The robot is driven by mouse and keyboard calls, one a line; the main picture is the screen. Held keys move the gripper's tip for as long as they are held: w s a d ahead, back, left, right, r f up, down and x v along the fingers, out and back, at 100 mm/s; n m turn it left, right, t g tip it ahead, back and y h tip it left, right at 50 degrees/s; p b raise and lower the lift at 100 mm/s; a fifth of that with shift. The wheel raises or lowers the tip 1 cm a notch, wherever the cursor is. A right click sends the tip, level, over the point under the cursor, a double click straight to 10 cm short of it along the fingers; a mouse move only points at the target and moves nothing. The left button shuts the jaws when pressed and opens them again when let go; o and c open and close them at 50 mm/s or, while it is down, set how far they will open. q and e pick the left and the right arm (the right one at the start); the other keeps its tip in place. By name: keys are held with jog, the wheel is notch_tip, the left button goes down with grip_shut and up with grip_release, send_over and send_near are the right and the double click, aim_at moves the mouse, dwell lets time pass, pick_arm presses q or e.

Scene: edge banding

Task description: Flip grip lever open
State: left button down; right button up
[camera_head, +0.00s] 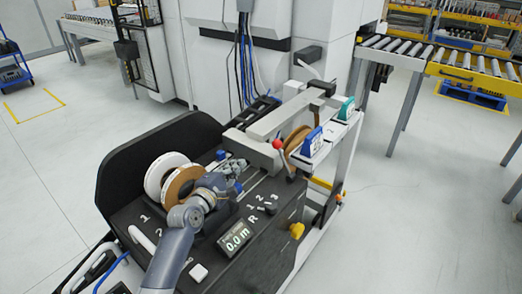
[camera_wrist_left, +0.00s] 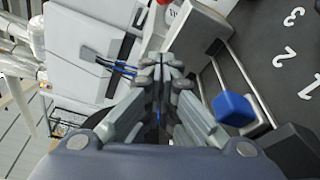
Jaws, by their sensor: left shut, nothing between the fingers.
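The dark edge banding machine (camera_head: 207,262) fills the middle of the head view. A red ball (camera_head: 277,144) stands up near the end of its grey top arm, like a lever knob; I cannot tell for sure whether this is the grip lever. My left gripper (camera_head: 238,163) is above the machine's top, to the left of the red ball and apart from it. In the left wrist view the fingertips (camera_wrist_left: 161,64) are together with nothing between them. A blue block (camera_wrist_left: 233,108) shows to the right of the fingers. My right gripper is not in view.
White and brown tape rolls (camera_head: 166,174) stand on the machine left of my gripper. A display reading 0.0 m (camera_head: 236,236) and a yellow knob (camera_head: 297,230) are in front. Blue (camera_head: 312,142) and green (camera_head: 346,109) tags sit on the right-hand frame. The floor at right is clear.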

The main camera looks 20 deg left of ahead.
pick_arm(q)
jog(key=w, duration=0.6)
jog(key=w+d, duration=0.1)
jog(key=w, duration=0.2)
jog(key=shift+d+f+b, duration=0.1)
jog(key=shift+f+b, duration=0.25)
jog(key=shift+f, duration=0.05)
jog(key=d, duration=0.1)
jog(key=d+r+p, duration=0.1)
jog(key=d, duration=0.1)
jog(key=shift+w+d+r+p, duration=0.2)
jog(key=shift+w+d+p, duration=0.2)
jog(key=shift+s+d+r+m+p, duration=0.1)
jog(key=shift+d+r+m+p, duration=0.15)
jog(key=shift+r+m+p, duration=0.05)
